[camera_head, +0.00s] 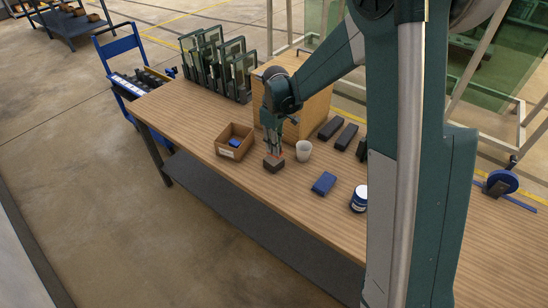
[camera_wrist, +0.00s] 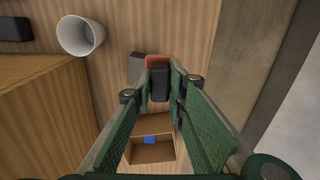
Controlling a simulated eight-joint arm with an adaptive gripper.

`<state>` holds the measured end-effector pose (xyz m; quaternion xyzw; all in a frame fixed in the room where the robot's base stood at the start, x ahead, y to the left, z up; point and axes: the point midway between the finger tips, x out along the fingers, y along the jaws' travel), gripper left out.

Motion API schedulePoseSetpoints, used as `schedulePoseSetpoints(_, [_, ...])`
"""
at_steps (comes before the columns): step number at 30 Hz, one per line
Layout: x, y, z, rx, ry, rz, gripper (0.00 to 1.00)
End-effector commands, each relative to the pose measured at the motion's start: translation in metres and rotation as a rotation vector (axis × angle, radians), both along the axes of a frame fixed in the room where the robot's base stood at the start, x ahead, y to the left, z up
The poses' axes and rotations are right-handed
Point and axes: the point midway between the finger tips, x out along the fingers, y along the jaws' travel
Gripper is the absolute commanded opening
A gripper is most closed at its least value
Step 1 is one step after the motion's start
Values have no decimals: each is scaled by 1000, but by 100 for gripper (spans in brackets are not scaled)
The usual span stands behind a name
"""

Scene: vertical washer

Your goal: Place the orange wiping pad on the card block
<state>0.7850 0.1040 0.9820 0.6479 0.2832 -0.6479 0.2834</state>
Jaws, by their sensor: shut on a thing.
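My gripper (camera_wrist: 161,82) is shut on the orange wiping pad (camera_wrist: 158,61), which has a black upper part between the fingers and an orange edge beyond it. In the head view my gripper (camera_head: 275,150) points down over a dark grey block (camera_head: 273,165) on the table, which looks like the card block. In the wrist view this block (camera_wrist: 136,68) shows just left of the pad, partly hidden behind it. The pad overlaps the block in view; I cannot tell whether they touch. In the head view the pad is mostly hidden.
An open box (camera_head: 235,141) with a blue piece inside stands left of my gripper. A white cup (camera_head: 304,151) stands close on the right. A blue block (camera_head: 323,183) and a white-and-blue tin (camera_head: 359,199) are nearer the front. A large wooden box (camera_head: 308,102) stands behind; black bars (camera_head: 331,128) lie beyond the cup.

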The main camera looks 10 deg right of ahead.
Motion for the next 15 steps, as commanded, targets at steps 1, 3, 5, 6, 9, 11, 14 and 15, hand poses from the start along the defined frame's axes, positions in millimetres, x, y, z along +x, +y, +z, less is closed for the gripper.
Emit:
schedulePoseSetpoints(1, [11,0,7,0,0,-8,3])
schedulePoseSetpoints(3, [25,-1,11,0,0,-17,3])
schedulePoseSetpoints(5, [34,-1,15,0,0,-24,3])
schedulePoseSetpoints(6, [39,-1,16,0,0,-28,3])
schedulePoseSetpoints(9, [48,-2,19,0,0,-36,3])
schedulePoseSetpoints(11, [51,-2,20,0,0,-38,3])
schedulePoseSetpoints(14, [53,-2,20,0,0,-40,3])
schedulePoseSetpoints(15, [53,-2,20,0,0,-40,3])
